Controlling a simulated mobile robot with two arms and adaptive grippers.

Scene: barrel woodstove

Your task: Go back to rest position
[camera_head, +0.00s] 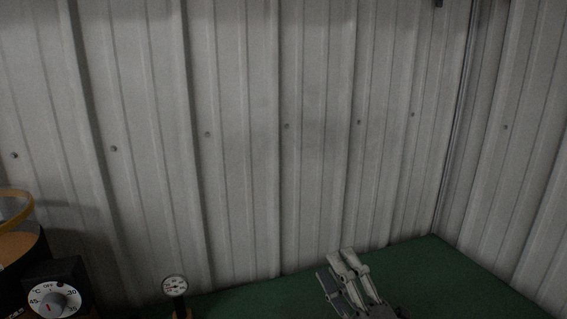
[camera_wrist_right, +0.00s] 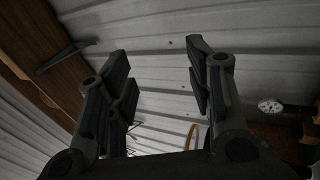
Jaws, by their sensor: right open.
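My right gripper (camera_head: 345,285) shows at the bottom of the head view, right of centre, above the green surface. In the right wrist view my right gripper (camera_wrist_right: 160,85) has its two fingers spread wide apart, with nothing between them. The corrugated metal wall lies beyond the fingers. My left gripper is in neither view.
A green surface (camera_head: 440,275) runs along the corrugated wall (camera_head: 250,130) to the corner. A wooden board (camera_wrist_right: 45,50) shows in the wrist view.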

